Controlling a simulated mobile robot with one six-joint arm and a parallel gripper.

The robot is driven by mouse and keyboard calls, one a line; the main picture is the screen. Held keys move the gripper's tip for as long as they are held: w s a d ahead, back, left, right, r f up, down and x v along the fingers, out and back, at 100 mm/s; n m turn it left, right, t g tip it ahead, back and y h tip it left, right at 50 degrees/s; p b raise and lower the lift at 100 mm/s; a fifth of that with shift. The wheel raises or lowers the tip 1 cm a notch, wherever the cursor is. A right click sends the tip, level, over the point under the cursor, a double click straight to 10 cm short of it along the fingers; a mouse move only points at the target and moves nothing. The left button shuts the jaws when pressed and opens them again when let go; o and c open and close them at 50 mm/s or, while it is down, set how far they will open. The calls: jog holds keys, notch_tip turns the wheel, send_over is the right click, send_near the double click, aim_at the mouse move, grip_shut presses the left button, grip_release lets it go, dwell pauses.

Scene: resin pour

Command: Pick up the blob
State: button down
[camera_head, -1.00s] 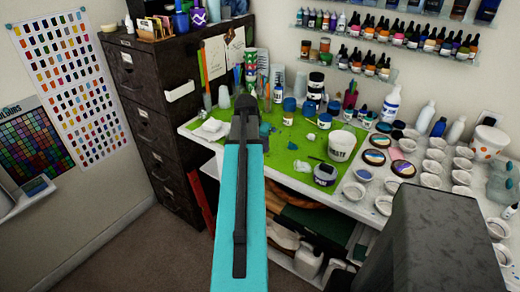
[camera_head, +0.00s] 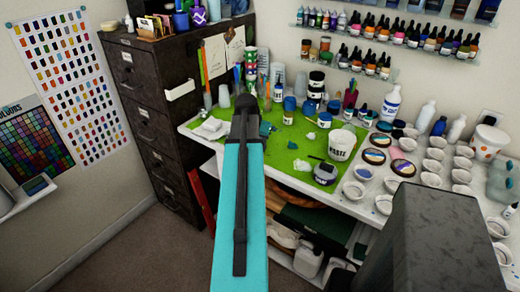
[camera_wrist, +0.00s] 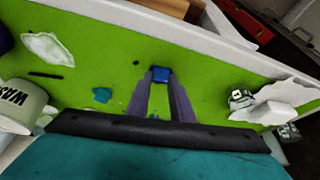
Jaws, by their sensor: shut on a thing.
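My gripper (camera_wrist: 161,82) shows in the wrist view, its two grey-purple fingers closed in on a small dark blue blob (camera_wrist: 160,74) at their tips. I cannot tell whether the blob touches the green mat (camera_wrist: 215,85). A separate teal blob (camera_wrist: 102,95) lies on the mat to the left of the fingers. In the head view my arm hides the fingertips and the held blob. Blue-teal blobs show on the mat there, one just right of my arm (camera_head: 266,128) and one farther right (camera_head: 292,145).
Blue-lidded jars and bottles crowd behind, and small white cups (camera_head: 384,204) fill the right side. A crumpled white piece (camera_head: 210,128) lies at left. A dark cabinet (camera_head: 155,115) stands left.

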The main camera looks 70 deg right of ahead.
jog(key=shift+r, duration=0.2)
jog(key=shift+r+b, duration=0.65)
jog(key=shift+r, duration=0.7)
jog(key=shift+s+a+r, duration=0.15)
jog(key=shift+s, duration=0.05)
jog(key=s+a+b, duration=0.1)
jog(key=s+a, duration=0.1)
jog(key=s, duration=0.1)
jog(key=s+a+b, duration=0.1)
jog(key=s+a, duration=0.2)
jog(key=s+a+r+b, duration=0.1)
jog(key=s+a+b, duration=0.1)
jog(key=s+a, duration=0.1)
jog(key=shift+s+a, duration=0.1)
jog(key=shift+s, duration=0.45)
jog(key=shift+s+a+b, duration=0.1)
jog(key=shift+s+b, duration=0.2)
jog(key=shift+b, duration=0.75)
jog(key=s+a+b, duration=0.1)
jog(key=b, duration=0.2)
jog(key=shift+s+a+r, duration=0.1)
jog(key=shift+s+r, duration=0.05)
jog(key=shift+r, duration=0.05)
